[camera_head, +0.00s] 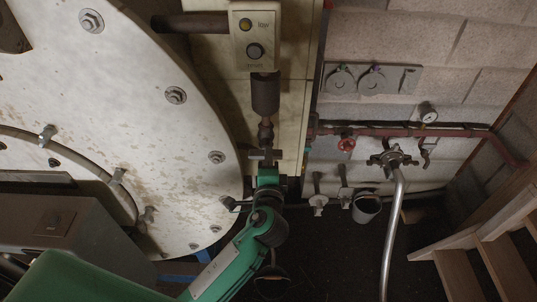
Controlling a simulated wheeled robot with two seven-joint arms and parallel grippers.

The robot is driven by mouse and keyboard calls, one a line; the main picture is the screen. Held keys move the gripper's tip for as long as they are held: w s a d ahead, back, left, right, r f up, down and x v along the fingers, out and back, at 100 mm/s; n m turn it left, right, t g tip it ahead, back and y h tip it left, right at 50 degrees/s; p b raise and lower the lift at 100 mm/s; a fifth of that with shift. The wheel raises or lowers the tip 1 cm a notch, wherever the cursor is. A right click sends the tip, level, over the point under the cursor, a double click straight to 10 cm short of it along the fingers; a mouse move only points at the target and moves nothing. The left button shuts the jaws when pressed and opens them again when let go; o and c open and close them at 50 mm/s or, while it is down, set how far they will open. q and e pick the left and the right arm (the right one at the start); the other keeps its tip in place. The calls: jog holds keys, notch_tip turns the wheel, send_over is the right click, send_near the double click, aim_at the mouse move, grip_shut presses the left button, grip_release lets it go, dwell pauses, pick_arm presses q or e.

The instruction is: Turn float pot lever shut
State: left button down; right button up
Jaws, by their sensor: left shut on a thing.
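A cream box (255,34) marked "low", with a yellowish lamp and a dark knob, sits at the top centre. Below it hangs a dark cylindrical pot (265,92), which looks like the float pot. A narrow valve fitting (266,131) leads down from it to a small crosswise lever (258,154). My green left arm comes up from the bottom left. My left gripper (267,170) is at the lever and shut on it; the fingertips are small and partly hidden, so the exact grip is unclear. My right gripper is out of view.
A large round pale plate (130,110) with bolts fills the left. On the right wall are a red pipe (390,131), a red handwheel (346,145), a pressure gauge (427,113) and a silver pipe (393,225). Wooden steps (490,255) stand at the lower right.

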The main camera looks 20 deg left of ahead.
pick_arm(q)
jog(key=shift+m, duration=0.3)
jog(key=c, duration=1.5)
grip_release()
jog(key=shift+o, duration=0.2)
jog(key=shift+s+f, duration=0.1)
jog(key=b+v, duration=0.5)
jog(key=v, duration=0.8)
jog(key=shift+s+d, duration=0.15)
jog(key=shift+s, duration=0.15)
